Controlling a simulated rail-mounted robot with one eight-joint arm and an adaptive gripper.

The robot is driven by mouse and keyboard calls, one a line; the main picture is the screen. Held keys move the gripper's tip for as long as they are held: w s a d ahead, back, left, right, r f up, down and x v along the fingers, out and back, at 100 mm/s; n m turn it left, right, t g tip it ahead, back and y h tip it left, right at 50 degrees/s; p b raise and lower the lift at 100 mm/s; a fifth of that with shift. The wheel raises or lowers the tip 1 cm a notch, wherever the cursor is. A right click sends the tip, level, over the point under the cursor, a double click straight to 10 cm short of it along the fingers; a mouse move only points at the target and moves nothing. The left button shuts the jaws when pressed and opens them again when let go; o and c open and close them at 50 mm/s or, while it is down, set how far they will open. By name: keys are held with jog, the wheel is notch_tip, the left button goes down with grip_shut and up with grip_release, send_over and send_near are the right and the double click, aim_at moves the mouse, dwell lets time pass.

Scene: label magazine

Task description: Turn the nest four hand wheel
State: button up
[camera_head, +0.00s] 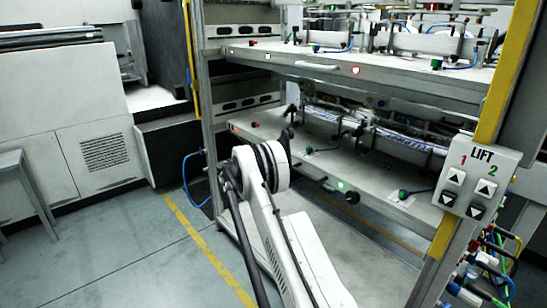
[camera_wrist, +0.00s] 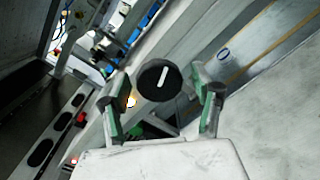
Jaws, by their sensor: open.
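A round black hand wheel (camera_wrist: 158,80) with a white bar mark on its face shows in the wrist view. The mark leans to the right at its top. My gripper (camera_wrist: 157,88) is open, with one finger on each side of the wheel in the picture. I see gaps between the fingers and the wheel; how far it lies beyond the fingertips is hard to tell. In the head view a black wheel (camera_head: 352,197) sits on the front edge of the lower shelf; I cannot tell whether it is the same one. No nest number is readable.
The lower shelf (camera_head: 300,160) carries rods and small buttons under the upper shelf (camera_head: 330,62). A yellow-edged post with a LIFT panel (camera_head: 480,180) stands at the right, with cables below. A lit lamp (camera_wrist: 130,101) is near the left finger.

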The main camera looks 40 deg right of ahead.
jog(key=c, duration=1.2)
jog(key=shift+m, duration=0.4)
jog(key=m+b, duration=0.1)
jog(key=m, duration=0.2)
jog(key=shift+m, duration=0.3)
jog(key=m, duration=0.4)
jog(key=shift+r, duration=0.1)
jog(key=m+b, duration=0.1)
jog(key=m, duration=0.4)
jog(key=shift+r+m, duration=0.1)
jog(key=shift+m, duration=1.9)
